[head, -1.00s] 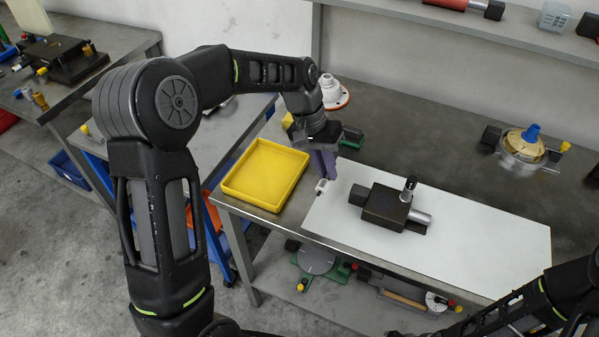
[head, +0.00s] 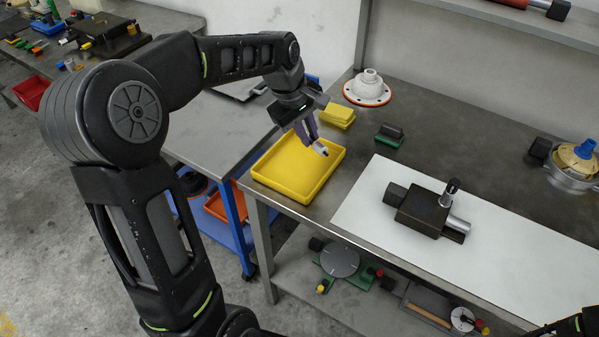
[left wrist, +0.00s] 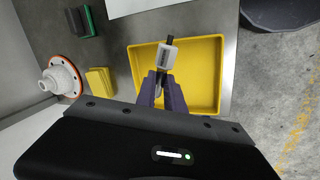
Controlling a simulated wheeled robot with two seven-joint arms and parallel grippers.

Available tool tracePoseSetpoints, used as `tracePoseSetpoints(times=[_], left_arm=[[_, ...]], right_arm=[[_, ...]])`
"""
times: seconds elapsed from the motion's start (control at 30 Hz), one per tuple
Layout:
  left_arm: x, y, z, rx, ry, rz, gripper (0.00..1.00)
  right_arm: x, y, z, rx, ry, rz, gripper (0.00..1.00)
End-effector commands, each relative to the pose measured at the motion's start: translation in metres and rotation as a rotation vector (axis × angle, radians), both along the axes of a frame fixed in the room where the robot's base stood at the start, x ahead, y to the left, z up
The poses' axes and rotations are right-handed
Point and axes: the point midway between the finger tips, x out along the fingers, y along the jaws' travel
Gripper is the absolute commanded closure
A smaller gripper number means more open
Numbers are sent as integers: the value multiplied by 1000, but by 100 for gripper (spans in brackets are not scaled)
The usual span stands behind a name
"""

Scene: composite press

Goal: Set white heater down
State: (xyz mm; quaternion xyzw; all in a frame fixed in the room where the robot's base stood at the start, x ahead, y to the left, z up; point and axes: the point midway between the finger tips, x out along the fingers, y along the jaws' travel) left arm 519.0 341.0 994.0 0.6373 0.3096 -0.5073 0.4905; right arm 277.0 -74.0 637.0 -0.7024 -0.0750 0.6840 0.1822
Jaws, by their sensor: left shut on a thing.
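My left gripper (head: 309,136) is shut on the white heater (head: 320,149), a small white piece with a dark end. In the left wrist view the heater (left wrist: 166,58) sticks out past the purple fingertips (left wrist: 162,82), with its dark end pointing away from me. The gripper and heater are over the yellow tray (head: 273,186), which looks empty. The gap between heater and tray floor is hard to judge. My right gripper is outside the views; only a bit of that arm shows at the lower right.
A black device with a silver cylinder (head: 424,214) lies on the white board (head: 365,215) to the right. Yellow blocks (head: 337,115), a green-and-black block (head: 389,136) and a white flanged part (head: 367,87) stand behind the tray. Table between tray and board is bare.

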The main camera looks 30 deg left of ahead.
Motion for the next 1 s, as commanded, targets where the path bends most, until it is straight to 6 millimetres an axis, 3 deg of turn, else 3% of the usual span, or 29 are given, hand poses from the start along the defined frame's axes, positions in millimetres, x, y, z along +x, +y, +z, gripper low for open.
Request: tracePoseSetpoints(times=[0.1, 0.23, 0.63, 1.0], left_arm=[[-6, 24, 2, 2, -4, 210, 100], [-10, 38, 7, 0, 0, 342, 100], [-11, 40, 8, -2, 2, 374, 100], [-12, 40, -47, -1, 5, 373, 100]], right_arm=[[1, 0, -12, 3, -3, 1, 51], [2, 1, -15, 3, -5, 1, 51], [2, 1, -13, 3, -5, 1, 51], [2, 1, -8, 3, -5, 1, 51]])
